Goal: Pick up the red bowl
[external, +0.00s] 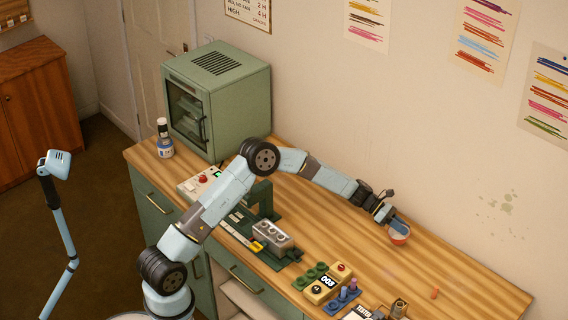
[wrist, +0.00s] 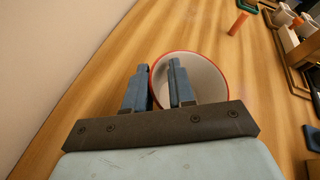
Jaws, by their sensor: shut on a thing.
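The red bowl (external: 400,236) is at the right part of the wooden table in the external view, by my gripper (external: 394,226). In the wrist view the bowl (wrist: 212,83) shows a red rim and a pale inside. My gripper (wrist: 160,85) is shut on the bowl's left wall, with one finger inside the bowl and the other outside it. The bowl looks upright. Whether it touches the table is hard to tell.
A button box (external: 327,284) and colored pegs stand at the front edge. A green oven (external: 217,95) stands at the back left. The wall runs close behind the bowl.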

